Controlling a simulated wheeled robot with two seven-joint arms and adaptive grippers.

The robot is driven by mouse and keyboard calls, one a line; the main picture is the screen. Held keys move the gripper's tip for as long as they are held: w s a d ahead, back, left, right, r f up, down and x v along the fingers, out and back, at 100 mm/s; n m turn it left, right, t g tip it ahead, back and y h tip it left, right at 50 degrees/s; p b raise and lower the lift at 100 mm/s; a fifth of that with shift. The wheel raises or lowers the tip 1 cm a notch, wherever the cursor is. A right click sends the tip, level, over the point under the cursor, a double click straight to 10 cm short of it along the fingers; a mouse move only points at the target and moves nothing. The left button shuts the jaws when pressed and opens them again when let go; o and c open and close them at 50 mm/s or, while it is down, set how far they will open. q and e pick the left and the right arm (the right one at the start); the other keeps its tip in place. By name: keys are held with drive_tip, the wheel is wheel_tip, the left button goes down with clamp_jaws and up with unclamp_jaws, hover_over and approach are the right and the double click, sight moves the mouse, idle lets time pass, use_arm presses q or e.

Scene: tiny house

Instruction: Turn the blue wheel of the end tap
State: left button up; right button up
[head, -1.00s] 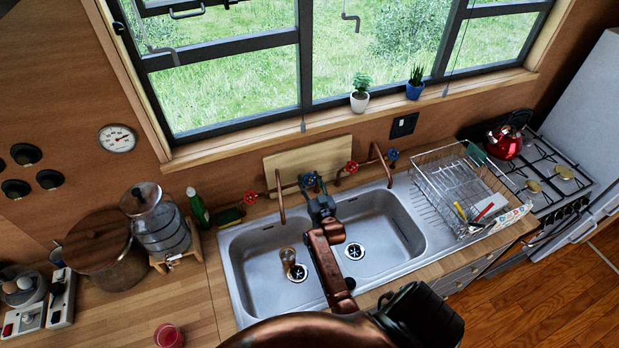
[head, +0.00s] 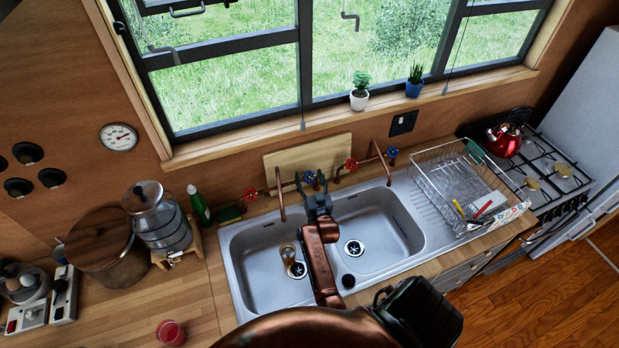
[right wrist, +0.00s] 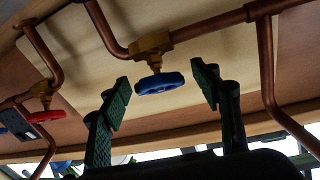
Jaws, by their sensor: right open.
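A copper pipe run with small wheels sits behind the sink. A blue wheel (head: 309,178) is near its middle, partly hidden by my right gripper (head: 314,190). Another blue wheel (head: 392,152) is at the far right end, clear of the gripper. In the right wrist view, a blue wheel (right wrist: 160,83) on a brass valve (right wrist: 150,45) shows between the open fingers of my right gripper (right wrist: 162,92), with gaps on both sides and nothing held. A red wheel (right wrist: 46,116) is at the left there. My left gripper is not in view.
Red wheels (head: 250,194) and (head: 351,164) sit on the same pipes. Bent copper spouts (head: 281,198) and (head: 382,160) rise beside the gripper over the double sink (head: 270,240). A wooden board (head: 290,160) leans behind. A dish rack (head: 455,185) stands right.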

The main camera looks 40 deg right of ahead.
sight(309, 176)
drive_tip(key=shift+r, duration=0.15)
wheel_tip(309, 176, up, 10)
drive_tip(key=shift+f, duration=0.1)
idle(0.4)
idle(1.5)
